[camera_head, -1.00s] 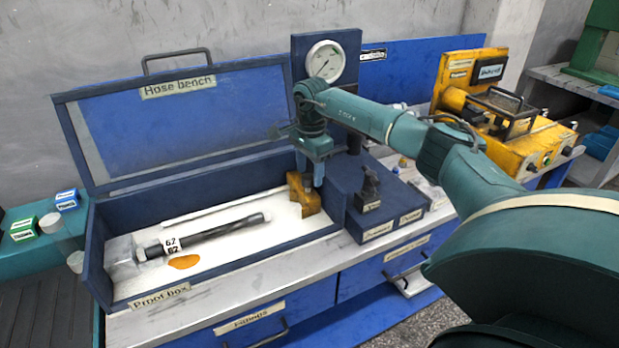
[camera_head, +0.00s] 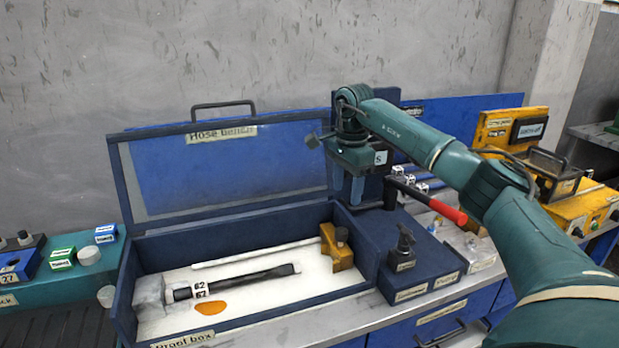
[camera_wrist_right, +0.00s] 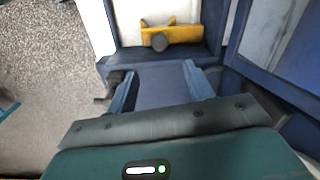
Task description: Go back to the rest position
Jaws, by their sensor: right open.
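My right gripper (camera_head: 348,190) is raised above the right end of the open blue proof box (camera_head: 125,290). Its two fingers point down, apart, with nothing between them; they also show in the right wrist view (camera_wrist_right: 160,88). A yellow block with a dark knob (camera_head: 338,248) stands in the box's right end, below and left of the gripper, apart from it. It also shows in the right wrist view (camera_wrist_right: 172,34). A black hose (camera_head: 240,282) with a tag marked 62 lies in the box. My left gripper is not in view.
The raised lid (camera_head: 230,170) stands behind the box. A red-handled lever (camera_head: 448,211) and a black valve-like part (camera_head: 404,248) are right of the box. A yellow unit (camera_head: 570,200) stands farther right, near my arm. An orange stain (camera_head: 211,307) marks the box floor.

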